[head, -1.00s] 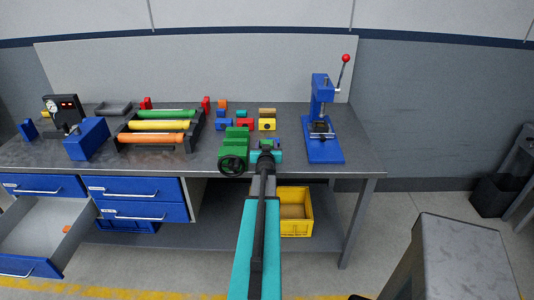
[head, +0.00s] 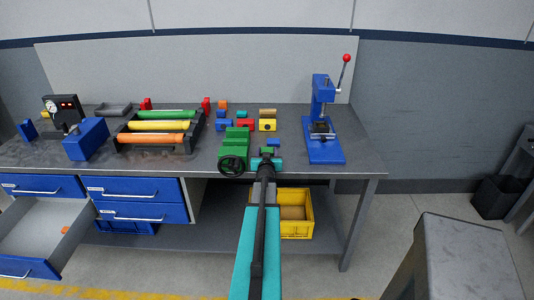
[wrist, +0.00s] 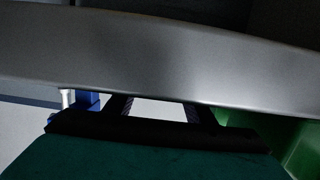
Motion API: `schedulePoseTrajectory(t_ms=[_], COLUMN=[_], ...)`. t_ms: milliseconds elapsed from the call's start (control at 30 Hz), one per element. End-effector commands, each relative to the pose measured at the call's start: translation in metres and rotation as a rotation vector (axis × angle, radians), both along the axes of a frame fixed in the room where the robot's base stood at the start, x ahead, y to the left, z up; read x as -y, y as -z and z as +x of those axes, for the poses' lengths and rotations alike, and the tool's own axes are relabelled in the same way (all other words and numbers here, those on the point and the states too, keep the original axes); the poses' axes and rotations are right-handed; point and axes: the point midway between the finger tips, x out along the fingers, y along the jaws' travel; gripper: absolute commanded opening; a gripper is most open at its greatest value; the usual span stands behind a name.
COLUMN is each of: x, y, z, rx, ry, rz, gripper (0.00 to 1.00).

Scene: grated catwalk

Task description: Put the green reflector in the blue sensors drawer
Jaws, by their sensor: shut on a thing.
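A small green piece, likely the green reflector (head: 267,150), shows at the tip of my gripper (head: 266,155) in the head view. My gripper is shut on it, near the front edge of the bench, just right of the green vise. In the wrist view the dark fingers (wrist: 160,112) show, but I cannot make out the held piece there. A blue-fronted drawer (head: 28,268) stands pulled out at the lower left, with a small orange piece (head: 65,229) inside. Other blue drawers (head: 135,189) are closed. Their labels are too small to read.
The green vise (head: 234,150) stands just left of my gripper. Several coloured blocks (head: 245,125) lie behind it. A rack of coloured rollers (head: 158,126) and a blue press (head: 323,130) stand on the bench (head: 300,165). A yellow crate (head: 297,232) is on the shelf below.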

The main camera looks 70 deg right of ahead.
Motion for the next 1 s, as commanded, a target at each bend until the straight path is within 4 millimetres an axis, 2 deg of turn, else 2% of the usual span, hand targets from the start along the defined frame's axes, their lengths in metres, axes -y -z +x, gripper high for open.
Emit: schedulePoseTrajectory(t_ms=[67,100,167,200,667,1000], x=[0.0,0.0,0.0,0.0,0.0,-0.021], y=[0.003,0.002,0.002,0.002,-0.003,-0.005], z=[0.0,0.0,0.0,0.0,-0.001,-0.01], rx=[0.0,0.0,0.0,0.0,0.0,-0.001], ry=[0.0,0.0,0.0,0.0,0.001,0.002], rz=[0.0,0.0,0.0,0.0,0.0,0.0], gripper=[0.28,0.56,0.66,0.68,0.68,0.68])
